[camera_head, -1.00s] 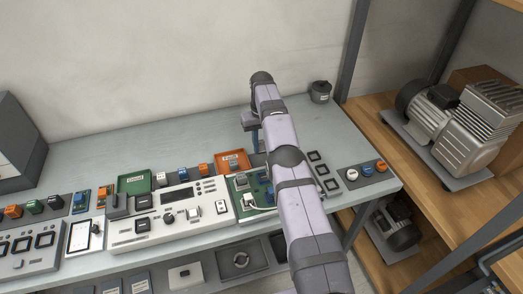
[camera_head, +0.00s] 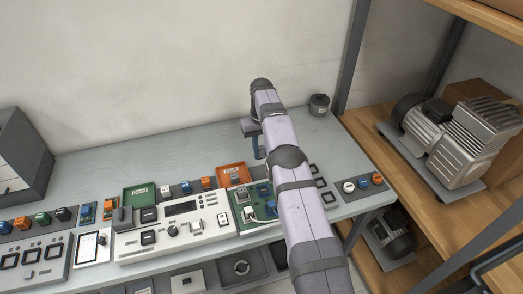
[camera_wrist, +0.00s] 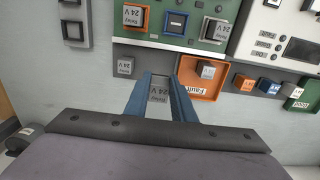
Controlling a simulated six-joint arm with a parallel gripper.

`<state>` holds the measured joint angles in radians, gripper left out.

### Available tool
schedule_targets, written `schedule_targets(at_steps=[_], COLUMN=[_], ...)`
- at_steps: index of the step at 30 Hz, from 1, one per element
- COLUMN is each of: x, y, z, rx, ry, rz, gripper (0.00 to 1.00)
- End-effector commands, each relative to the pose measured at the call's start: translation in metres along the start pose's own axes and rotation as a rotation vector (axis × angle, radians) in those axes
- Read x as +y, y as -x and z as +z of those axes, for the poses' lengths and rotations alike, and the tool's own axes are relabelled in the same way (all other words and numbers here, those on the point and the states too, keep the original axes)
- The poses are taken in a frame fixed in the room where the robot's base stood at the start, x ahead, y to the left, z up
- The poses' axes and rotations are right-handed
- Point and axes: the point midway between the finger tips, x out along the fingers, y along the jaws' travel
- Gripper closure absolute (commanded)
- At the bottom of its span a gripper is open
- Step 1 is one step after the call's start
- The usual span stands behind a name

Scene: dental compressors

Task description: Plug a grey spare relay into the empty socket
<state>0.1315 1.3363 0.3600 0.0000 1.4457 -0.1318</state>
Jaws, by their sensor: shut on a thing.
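My gripper (camera_wrist: 160,98) has blue fingers shut on a grey relay (camera_wrist: 158,92) marked "Relay 24 V". In the wrist view the green circuit board (camera_wrist: 150,42) is at the top, ahead of the fingers. On it a blue-framed socket (camera_wrist: 175,22) looks empty, between two grey relays, a left one (camera_wrist: 133,15) and a right one (camera_wrist: 215,28). Another grey relay (camera_wrist: 123,66) sits just below the board, left of the fingers. In the head view the board (camera_head: 243,213) is partly covered by my arm, and the held relay cannot be made out.
An orange "Fault" tray (camera_wrist: 190,92) holding a grey relay (camera_wrist: 207,70) lies close right of the fingers. Orange (camera_wrist: 243,82) and blue (camera_wrist: 268,85) relays stand beyond it, then a green tray (camera_wrist: 303,90).

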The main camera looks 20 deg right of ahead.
Motion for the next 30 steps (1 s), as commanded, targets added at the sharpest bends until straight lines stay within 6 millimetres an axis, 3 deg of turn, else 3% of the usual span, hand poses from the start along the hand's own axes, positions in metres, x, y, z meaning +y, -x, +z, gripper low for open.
schedule_targets(at_steps=[11, 24, 30], x=[-0.006, -0.016, -0.019], y=[0.003, 0.000, -0.001], z=[0.022, 0.078, 0.094], rx=[0.000, 0.002, 0.001], ry=[0.000, 0.001, 0.001], rz=[0.000, 0.000, 0.000], gripper=[0.99, 0.99, 0.99])
